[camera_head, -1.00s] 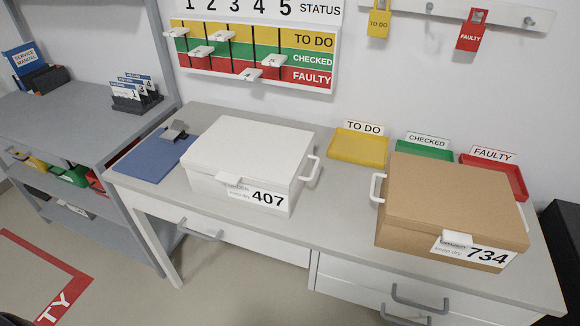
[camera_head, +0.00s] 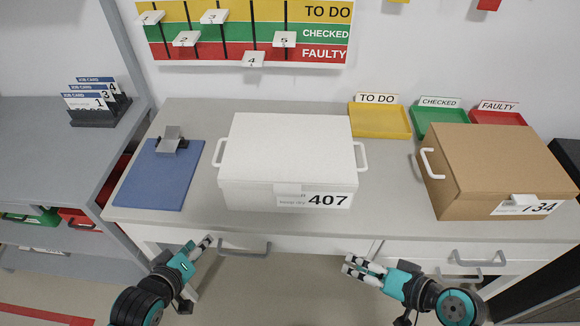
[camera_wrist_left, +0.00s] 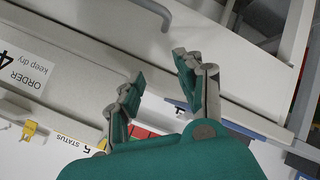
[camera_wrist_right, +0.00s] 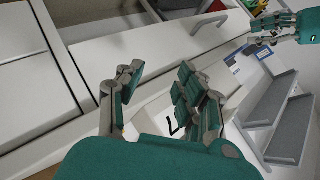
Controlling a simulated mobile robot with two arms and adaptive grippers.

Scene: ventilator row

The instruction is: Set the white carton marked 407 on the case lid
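The white carton marked 407 (camera_head: 285,150) stands upright on the grey bench, with a white handle on each side and its label facing me. Part of its label (camera_wrist_left: 25,75) shows in the left wrist view. My left gripper (camera_head: 202,246) is at the bench's front edge, left of and below the carton, open and empty. My right gripper (camera_head: 350,266) is in front of the bench edge, right of and below the carton, open and empty. Both are apart from the carton. I cannot make out a case or its lid in these views.
A brown carton marked 734 (camera_head: 492,165) stands to the right. A blue clipboard (camera_head: 158,175) lies left of the white carton. Yellow (camera_head: 380,122), green (camera_head: 437,124) and red (camera_head: 500,117) trays sit at the back. Drawer handles (camera_head: 245,249) stick out in front.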

